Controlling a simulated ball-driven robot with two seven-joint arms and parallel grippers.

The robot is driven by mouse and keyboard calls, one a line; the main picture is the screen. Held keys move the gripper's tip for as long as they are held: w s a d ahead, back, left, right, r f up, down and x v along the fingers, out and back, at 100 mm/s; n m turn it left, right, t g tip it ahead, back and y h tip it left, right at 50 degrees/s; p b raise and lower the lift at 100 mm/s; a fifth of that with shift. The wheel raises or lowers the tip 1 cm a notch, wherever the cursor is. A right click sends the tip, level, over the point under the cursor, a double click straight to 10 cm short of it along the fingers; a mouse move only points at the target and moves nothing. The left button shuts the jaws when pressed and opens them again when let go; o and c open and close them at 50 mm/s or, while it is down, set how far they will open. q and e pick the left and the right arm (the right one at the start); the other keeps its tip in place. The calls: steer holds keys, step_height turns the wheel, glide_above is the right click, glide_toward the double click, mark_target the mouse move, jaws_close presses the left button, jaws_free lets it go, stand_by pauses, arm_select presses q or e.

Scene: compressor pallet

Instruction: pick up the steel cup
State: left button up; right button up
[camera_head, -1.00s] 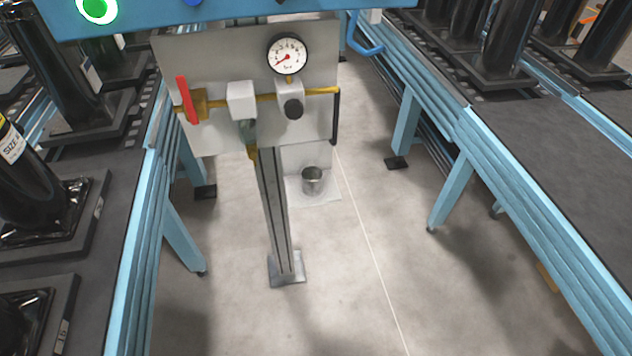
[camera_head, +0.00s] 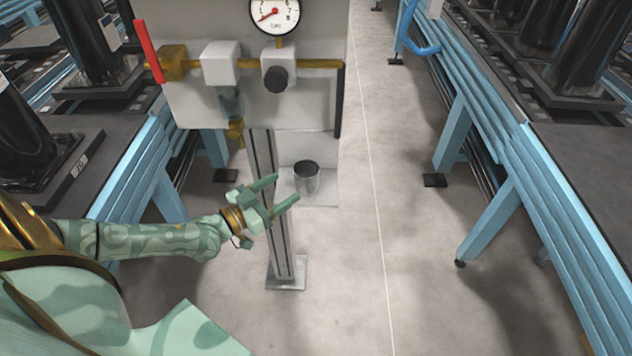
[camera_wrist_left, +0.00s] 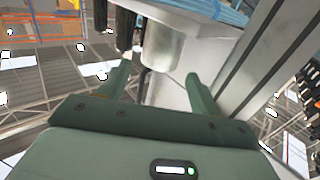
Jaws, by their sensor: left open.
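The steel cup (camera_head: 307,178) stands upright on a small light shelf (camera_head: 322,197) below the gauge panel in the head view. My left gripper (camera_head: 288,190) is open, with its two fingers pointing toward the cup from the left. In the left wrist view the cup (camera_wrist_left: 162,47) appears ahead, between and beyond the open fingers (camera_wrist_left: 158,80). The fingers look empty, and the cup seems a short way past their tips. My right gripper is not in view.
A grey post (camera_head: 272,215) rises from a floor plate close to my left gripper. The panel (camera_head: 290,105) with a red-handled valve, brass pipe and gauge hangs above the cup. Blue-framed conveyors stand on both sides. The floor to the right is clear.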

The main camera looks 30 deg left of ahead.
mark_target(315, 168)
arm_select(q)
steer(key=b+x, duration=0.1)
steer(key=x, duration=0.4)
steer(key=shift+f, duration=0.15)
steer(key=b+x, duration=0.2)
steer(key=x, duration=0.3)
steer(key=shift+w+a+f, duration=0.1)
steer(key=shift+f, duration=0.05)
steer(key=shift+w, duration=0.2)
steer(key=shift+r, duration=0.2)
steer(key=c, duration=0.7)
